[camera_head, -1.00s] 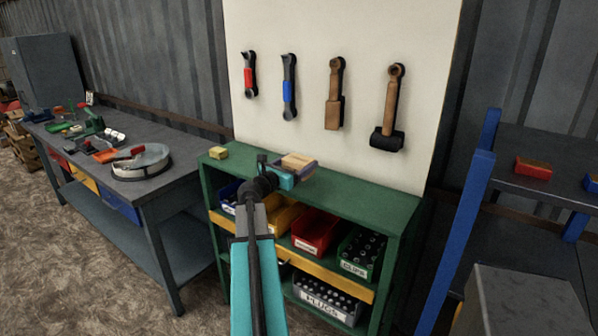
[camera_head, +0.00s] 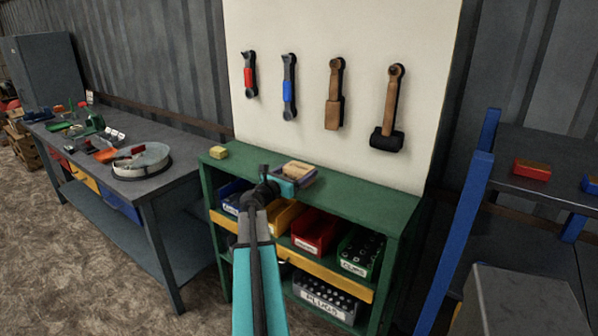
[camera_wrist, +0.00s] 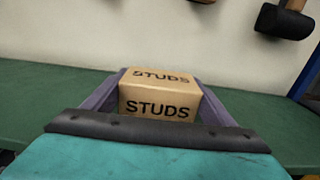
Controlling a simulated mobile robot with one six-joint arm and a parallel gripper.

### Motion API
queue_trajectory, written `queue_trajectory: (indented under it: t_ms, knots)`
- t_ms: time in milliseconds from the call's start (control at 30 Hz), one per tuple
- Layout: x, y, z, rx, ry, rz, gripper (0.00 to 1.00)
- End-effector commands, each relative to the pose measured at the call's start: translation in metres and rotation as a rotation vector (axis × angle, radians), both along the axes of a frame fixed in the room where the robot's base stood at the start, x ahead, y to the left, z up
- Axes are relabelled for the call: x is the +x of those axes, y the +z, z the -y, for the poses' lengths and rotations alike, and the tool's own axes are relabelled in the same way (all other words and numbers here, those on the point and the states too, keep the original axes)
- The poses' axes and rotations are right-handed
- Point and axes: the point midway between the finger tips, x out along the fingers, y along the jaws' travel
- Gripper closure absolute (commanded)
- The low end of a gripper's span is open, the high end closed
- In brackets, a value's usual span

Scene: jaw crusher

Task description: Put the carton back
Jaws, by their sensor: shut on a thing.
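The carton (camera_wrist: 158,100) is a tan box marked STUDS, seen between my two fingers in the wrist view. It also shows in the head view (camera_head: 299,169) at the top of the green shelf unit (camera_head: 365,204). My gripper (camera_head: 303,177) is shut on the carton, with one purple finger on each side of it. The carton looks upright, at or just above the green top; whether its underside touches is hidden by my gripper.
A small yellow box (camera_head: 218,152) sits at the left end of the green top. The pale tool board (camera_head: 340,30) with hanging wrenches and hammers rises behind. Bins fill the shelves below. The green top is clear to the right of the carton.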

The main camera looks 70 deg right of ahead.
Motion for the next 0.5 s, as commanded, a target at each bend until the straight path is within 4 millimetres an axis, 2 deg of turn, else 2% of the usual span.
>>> queue_trajectory:
  t_ms: [67, 100, 167, 200, 500]
  knots:
    - [0.0, -0.0014, 0.0, -0.002, 0.0, -0.001, 0.61]
    - [0.0, -0.0019, 0.0, 0.0, 0.0, 0.0, 0.17]
    - [0.0, -0.0017, 0.0, 0.0, 0.0, 0.0, 0.07]
    - [0.0, -0.0017, 0.0001, 0.0, 0.0, 0.0, 0.03]
    - [-0.0001, -0.0011, 0.0001, 0.0, 0.0, 0.0, 0.03]
